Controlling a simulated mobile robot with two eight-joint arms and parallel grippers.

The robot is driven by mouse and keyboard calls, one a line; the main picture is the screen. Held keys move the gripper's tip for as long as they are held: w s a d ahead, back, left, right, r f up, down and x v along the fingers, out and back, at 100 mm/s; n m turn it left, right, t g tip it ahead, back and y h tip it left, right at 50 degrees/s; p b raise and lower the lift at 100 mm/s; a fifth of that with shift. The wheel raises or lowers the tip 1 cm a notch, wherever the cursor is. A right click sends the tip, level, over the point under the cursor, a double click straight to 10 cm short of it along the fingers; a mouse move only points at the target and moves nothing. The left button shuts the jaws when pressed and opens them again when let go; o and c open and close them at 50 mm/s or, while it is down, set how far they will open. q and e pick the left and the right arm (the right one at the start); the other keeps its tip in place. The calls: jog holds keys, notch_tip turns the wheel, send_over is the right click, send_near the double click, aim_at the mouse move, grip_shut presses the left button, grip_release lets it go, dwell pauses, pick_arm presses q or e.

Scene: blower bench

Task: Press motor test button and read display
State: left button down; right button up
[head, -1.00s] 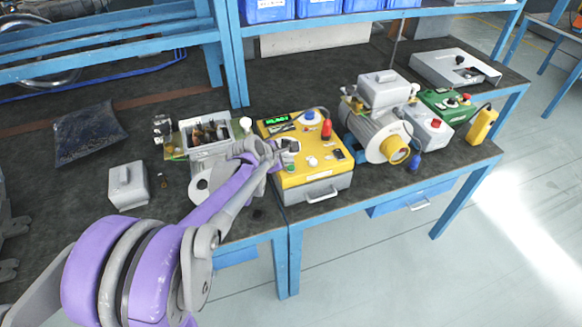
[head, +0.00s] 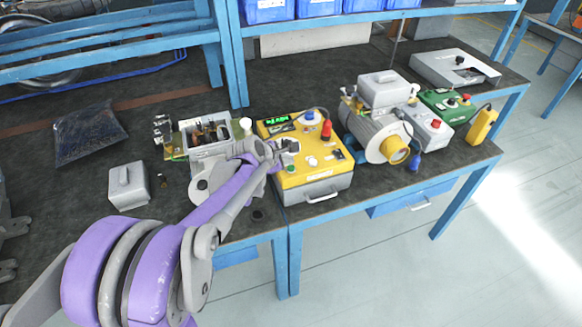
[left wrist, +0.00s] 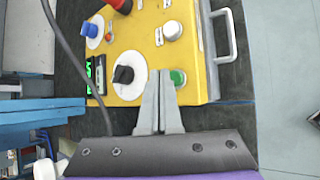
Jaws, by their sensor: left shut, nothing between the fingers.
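The yellow tester box (head: 318,178) stands on the bench near its front edge. Its small dark display (head: 278,120) shows green characters too small to read; it is also at the left in the left wrist view (left wrist: 96,74). A green button (left wrist: 178,77) sits on the panel near a black knob (left wrist: 124,75). My left gripper (left wrist: 161,73) is shut and empty, its tips over the panel between the knob and the green button, overlapping the button's edge. I cannot tell whether they touch it. In the head view the gripper (head: 284,147) is above the panel's left part.
A grey motor blower (head: 372,132) stands close right of the tester. An open grey box with wiring (head: 205,137) is to the left. A green box (head: 447,103) and a yellow handheld unit (head: 482,125) are further right. The bench is clear around a dark bag (head: 88,135).

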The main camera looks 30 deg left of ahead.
pick_arm(q)
jog(key=shift+f, duration=0.15)
pick_arm(e)
jog(key=shift+f, duration=0.15)
pick_arm(q)
jog(key=shift+f+b, duration=0.3)
jog(key=shift+b, duration=0.05)
pick_arm(e)
jog(key=shift+s+f, duration=0.15)
jog(key=shift+f, duration=0.1)
pick_arm(q)
jog(key=shift+f, duration=0.35)
pick_arm(e)
jog(key=shift+f, duration=0.35)
pick_arm(q)
jog(key=shift+r, duration=0.1)
pick_arm(e)
jog(key=shift+r, duration=0.1)
dwell(0.4)
pick_arm(q)
jog(key=shift+r, duration=0.7)
pick_arm(e)
jog(key=shift+r, duration=0.5)
pick_arm(q)
jog(key=shift+r, duration=0.1)
